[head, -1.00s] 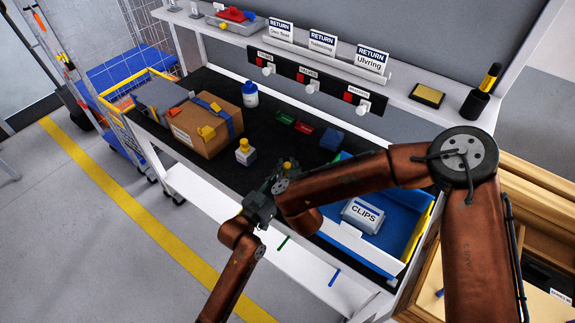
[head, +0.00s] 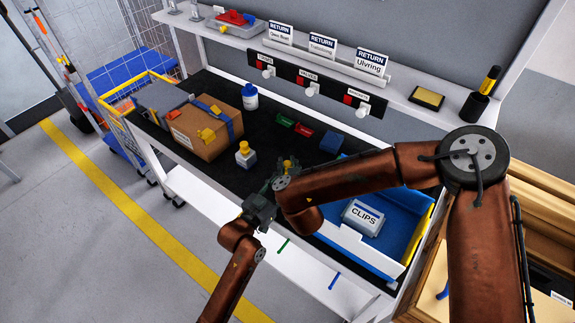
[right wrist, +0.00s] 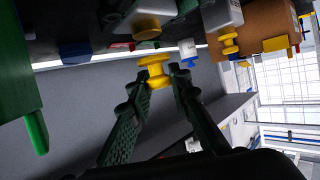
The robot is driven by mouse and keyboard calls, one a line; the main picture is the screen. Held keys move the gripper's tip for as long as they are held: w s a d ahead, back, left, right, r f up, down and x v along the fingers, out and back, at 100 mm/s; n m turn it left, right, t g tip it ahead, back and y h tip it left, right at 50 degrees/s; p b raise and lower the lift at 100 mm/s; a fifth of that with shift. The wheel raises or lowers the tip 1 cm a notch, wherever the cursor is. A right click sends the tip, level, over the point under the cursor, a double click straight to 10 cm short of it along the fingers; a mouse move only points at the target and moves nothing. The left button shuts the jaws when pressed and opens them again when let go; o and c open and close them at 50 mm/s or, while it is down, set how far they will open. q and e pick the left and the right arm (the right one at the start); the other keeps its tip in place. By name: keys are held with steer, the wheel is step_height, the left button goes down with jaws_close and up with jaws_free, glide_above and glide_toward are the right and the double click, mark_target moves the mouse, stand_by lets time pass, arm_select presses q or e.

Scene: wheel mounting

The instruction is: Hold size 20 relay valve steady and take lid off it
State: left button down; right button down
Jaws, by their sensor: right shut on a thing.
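My right gripper (right wrist: 160,84) is shut on a yellow spool-shaped lid (right wrist: 155,72), which sits between its fingertips in the right wrist view. Right behind the lid is a grey valve body (right wrist: 147,12) with a brownish neck; the lid appears slightly apart from it. In the head view the yellow lid (head: 289,162) shows above the right gripper (head: 284,172), and the valve body is mostly hidden. My left gripper (head: 260,208) is close below and left of the right one. Its fingertips are hidden, so its grip cannot be seen.
A second white-grey valve with a yellow top (head: 245,157) stands left on the black mat. A blue tray (head: 405,213) with a CLIPS box (head: 362,215) is at right.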

mark_target(287, 163)
steer(key=shift+r, duration=0.1)
steer(key=shift+r, duration=2)
arm_select(q)
steer(key=c, duration=1.1)
jaws_free()
